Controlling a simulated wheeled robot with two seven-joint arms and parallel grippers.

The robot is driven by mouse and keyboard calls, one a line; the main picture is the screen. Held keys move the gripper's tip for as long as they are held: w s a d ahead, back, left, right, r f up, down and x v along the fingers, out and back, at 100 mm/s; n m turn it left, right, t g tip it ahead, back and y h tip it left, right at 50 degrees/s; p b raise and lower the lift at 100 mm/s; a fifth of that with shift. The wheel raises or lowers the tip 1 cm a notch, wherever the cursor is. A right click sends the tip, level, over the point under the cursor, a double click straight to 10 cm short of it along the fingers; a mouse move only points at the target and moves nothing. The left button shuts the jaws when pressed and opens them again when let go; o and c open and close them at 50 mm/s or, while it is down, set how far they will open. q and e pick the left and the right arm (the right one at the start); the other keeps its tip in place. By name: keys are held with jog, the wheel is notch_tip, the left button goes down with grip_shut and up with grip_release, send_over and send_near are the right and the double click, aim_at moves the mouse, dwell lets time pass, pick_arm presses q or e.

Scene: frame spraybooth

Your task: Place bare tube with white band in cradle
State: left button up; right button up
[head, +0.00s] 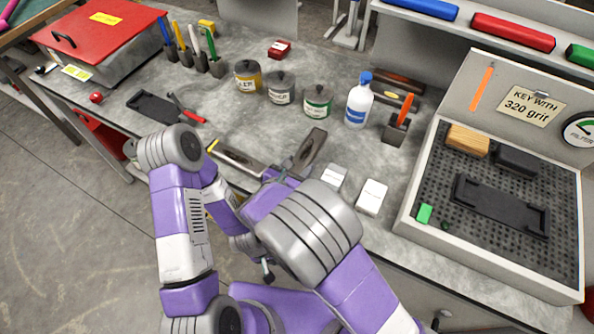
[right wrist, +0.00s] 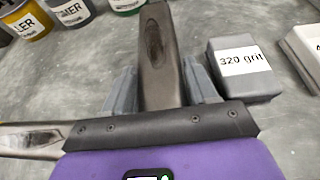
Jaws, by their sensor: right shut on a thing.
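My right gripper (head: 290,165) is shut on a bare grey-brown tube (head: 311,148), low over the bench near its front edge. In the right wrist view the tube (right wrist: 160,60) stands between the two grey fingers (right wrist: 162,92), with a dark oval patch on it. I see no white band on it; its near end is hidden by the gripper. A second tube (head: 237,158) with a yellow end lies to the left. My left gripper (head: 267,270) is mostly hidden behind my arms.
Two pale sanding blocks (head: 333,177) (head: 371,197) sit just right of the gripper. Paint tins (head: 318,101) and a white bottle (head: 359,99) stand behind. The booth's raised rim (head: 412,195) borders its tray, which also holds wooden (head: 467,139) and black blocks.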

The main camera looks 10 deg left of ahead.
notch_tip(320, 180, down, 2)
jog(key=shift+f, duration=0.1)
jog(key=o, duration=0.7)
jog(key=shift+f+b, duration=0.1)
jog(key=shift+b, duration=0.2)
jog(key=o, duration=0.5)
